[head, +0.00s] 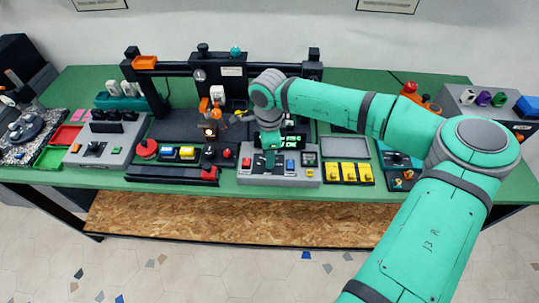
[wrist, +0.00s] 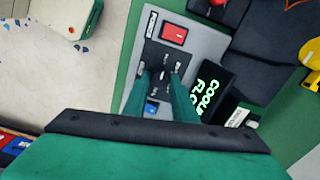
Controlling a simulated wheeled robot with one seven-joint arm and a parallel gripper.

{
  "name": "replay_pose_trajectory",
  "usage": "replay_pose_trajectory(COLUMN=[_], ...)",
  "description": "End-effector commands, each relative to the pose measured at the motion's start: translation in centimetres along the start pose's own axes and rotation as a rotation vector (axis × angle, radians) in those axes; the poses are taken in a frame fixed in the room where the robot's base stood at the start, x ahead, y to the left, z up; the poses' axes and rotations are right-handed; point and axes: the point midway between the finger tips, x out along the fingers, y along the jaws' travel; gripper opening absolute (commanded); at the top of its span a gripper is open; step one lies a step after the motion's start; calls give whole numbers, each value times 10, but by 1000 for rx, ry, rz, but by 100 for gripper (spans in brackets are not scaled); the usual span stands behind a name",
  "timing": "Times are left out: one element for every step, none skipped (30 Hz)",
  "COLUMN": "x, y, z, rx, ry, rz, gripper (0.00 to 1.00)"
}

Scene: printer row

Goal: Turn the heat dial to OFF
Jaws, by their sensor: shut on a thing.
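The heat dial (wrist: 163,73) is a small dark knob with a pale mark, on a black plate on the grey control panel (wrist: 207,42). My gripper (wrist: 162,78) is shut on it, one green finger on each side. The fingers hide part of the knob, and I cannot read its setting. In the head view my gripper (head: 270,158) points down at the panel (head: 300,180) and covers the dial. A red rocker switch (wrist: 174,33) and a blue button (wrist: 152,106) flank the dial.
A printer frame (head: 168,68) stands behind the panel. Yellow switches (head: 348,172) lie to its right, and a base with a red button (head: 146,148) to its left. The green bench (head: 230,188) has a narrow clear front strip.

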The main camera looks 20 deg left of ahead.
Motion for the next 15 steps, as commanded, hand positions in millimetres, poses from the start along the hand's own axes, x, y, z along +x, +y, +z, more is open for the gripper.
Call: replay_pose_trajectory(x=[-1, -1, -1, -1, -1, -1, -1, -1, -1, -1, -1, 0, 0, 0, 0], y=[0, 0, -1, 0, -1, -1, -1, -1, -1, 0, 0, 0, 0, 0, 0], z=[-2, -2, -2, -2, -2, -2, -2, -2, -2, -2, -1, -1, -1, -1, -1], rx=[0, 0, 0, 0, 1, 1, 1, 1, 1, 1, 1, 1, 1, 1, 1], ry=[4, 4, 4, 4, 4, 4, 4, 4, 4, 3, 3, 3, 3, 2, 2], rz=[-1, -1, -1, -1, -1, -1, -1, -1, -1, -1, -1, -1, -1, -1, -1], gripper=[2, 2, 2, 2, 2, 2, 2, 29, 39, 43, 43, 43, 43, 43, 43])
